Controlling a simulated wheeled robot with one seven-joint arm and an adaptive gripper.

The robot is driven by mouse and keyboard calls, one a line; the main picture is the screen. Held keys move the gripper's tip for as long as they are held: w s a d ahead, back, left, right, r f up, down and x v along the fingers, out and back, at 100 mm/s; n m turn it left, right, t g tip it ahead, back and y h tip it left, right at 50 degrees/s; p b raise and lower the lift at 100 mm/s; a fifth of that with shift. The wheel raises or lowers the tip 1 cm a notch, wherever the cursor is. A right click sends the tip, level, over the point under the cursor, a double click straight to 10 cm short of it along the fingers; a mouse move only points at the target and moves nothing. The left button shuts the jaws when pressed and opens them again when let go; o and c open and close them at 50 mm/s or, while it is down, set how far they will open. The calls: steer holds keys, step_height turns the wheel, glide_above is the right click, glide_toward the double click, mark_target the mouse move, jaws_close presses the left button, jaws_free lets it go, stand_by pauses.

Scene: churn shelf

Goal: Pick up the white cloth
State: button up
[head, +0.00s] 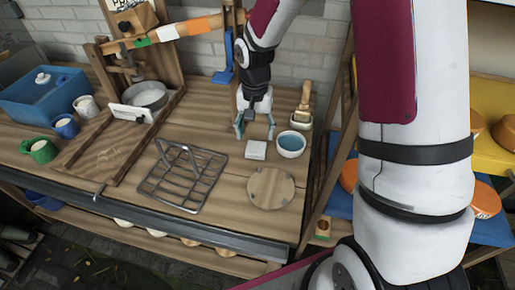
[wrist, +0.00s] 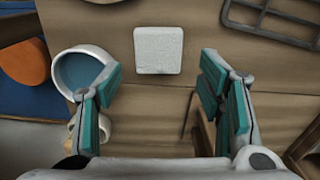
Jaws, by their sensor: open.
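The white cloth (head: 256,150) is a small folded square lying flat on the wooden bench top. In the wrist view the white cloth (wrist: 158,50) lies beyond the fingertips, between the lines of the two fingers. My gripper (head: 255,128) is open and empty, pointing down just behind the cloth in the head view. In the wrist view my gripper (wrist: 160,85) shows its teal finger pads spread wide on either side, with bare wood between them. No contact with the cloth shows.
A white bowl with blue inside (head: 291,145) stands close right of the cloth; one finger overlaps it in the wrist view. A metal rack (head: 182,175) is to the left, a round wooden board (head: 271,188) in front. A brush in a holder (head: 303,110) stands behind the bowl.

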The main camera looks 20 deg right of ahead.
mark_target(256, 147)
steer(key=shift+w+d+f, duration=0.1)
steer(key=shift+d+f, duration=0.05)
steer(key=shift+f, duration=3.2)
steer(key=shift+c, duration=0.3)
steer(key=c, duration=0.7)
